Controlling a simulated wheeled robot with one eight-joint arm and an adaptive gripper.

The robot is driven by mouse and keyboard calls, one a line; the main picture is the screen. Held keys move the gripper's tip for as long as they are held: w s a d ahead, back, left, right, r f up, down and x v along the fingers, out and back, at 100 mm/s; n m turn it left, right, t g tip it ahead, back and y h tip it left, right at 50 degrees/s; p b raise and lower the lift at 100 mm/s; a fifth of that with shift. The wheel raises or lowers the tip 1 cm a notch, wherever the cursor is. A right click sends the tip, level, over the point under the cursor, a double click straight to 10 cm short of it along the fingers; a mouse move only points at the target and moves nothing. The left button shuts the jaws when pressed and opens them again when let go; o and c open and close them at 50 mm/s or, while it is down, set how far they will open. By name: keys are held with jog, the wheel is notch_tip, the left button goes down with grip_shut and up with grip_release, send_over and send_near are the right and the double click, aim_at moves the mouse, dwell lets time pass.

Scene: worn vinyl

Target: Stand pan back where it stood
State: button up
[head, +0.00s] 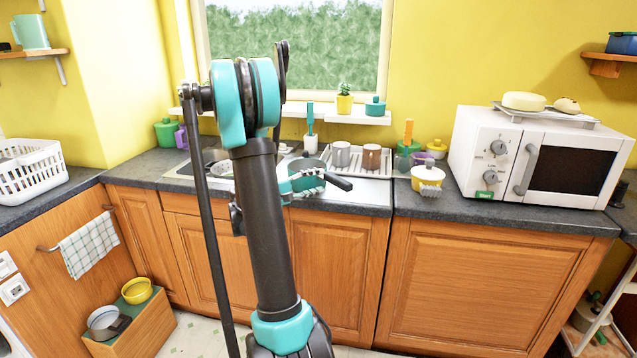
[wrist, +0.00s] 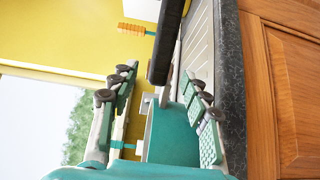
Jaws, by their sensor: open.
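The teal pan (head: 308,164) with a black handle stands on the metal drainboard beside the sink, its handle pointing right and towards the front. In the wrist view the pan (wrist: 172,132) lies between my gripper's spread fingers (wrist: 160,82), and its dark handle (wrist: 163,48) extends past the fingertips. I cannot tell whether the fingers touch the pan.
The sink (head: 205,163) is left, partly behind my arm. The worktop's front edge is close.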

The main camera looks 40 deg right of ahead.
jog(key=shift+a, duration=0.5)
jog(key=w+a, duration=0.1)
jog(key=a, duration=1.1)
jog(key=shift+w, duration=0.35)
jog(key=shift+r, duration=0.1)
